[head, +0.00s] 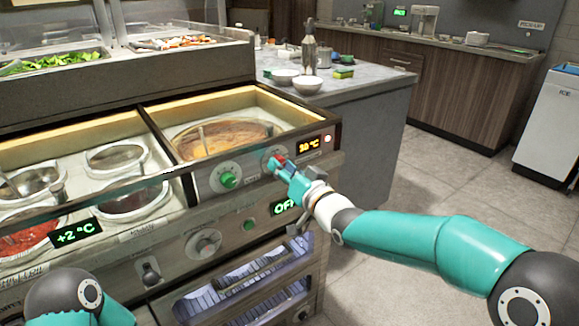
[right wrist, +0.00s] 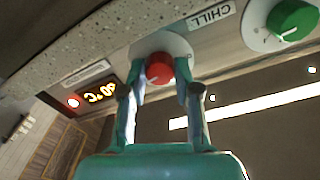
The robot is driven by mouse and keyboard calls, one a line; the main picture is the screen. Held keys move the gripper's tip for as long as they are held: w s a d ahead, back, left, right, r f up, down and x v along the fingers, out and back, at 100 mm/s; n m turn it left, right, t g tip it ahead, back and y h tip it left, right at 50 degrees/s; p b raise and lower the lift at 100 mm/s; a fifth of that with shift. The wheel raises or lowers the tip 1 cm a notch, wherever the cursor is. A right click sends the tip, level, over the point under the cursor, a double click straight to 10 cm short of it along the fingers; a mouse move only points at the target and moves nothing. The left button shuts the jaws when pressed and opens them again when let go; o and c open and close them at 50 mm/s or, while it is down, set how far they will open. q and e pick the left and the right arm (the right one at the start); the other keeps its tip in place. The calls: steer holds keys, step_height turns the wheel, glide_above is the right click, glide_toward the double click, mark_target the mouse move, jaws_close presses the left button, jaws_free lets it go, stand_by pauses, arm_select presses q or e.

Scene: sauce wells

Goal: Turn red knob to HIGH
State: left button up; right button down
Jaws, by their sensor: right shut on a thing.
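The red knob (right wrist: 159,68) sits on a pale round dial plate on the counter's front panel. In the right wrist view my right gripper (right wrist: 158,82) has one finger on each side of it and is shut on it. In the head view my right gripper (head: 279,165) reaches the panel from the right and mostly covers the knob; a bit of red shows at its tip.
A green knob (head: 228,180) is left of the red one, with a CHILL label (right wrist: 211,16) between them in the right wrist view. A grey knob (head: 204,243) and an OFF display (head: 284,207) are lower on the panel. Open floor lies at the right.

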steer(key=shift+d+r, duration=0.1)
steer(key=shift+r, duration=0.05)
steer(key=c, duration=1.3)
jaws_free()
steer(key=o, duration=0.5)
steer(key=shift+w, duration=0.15)
steer(key=shift+f, duration=0.2)
steer(key=v, duration=1.2)
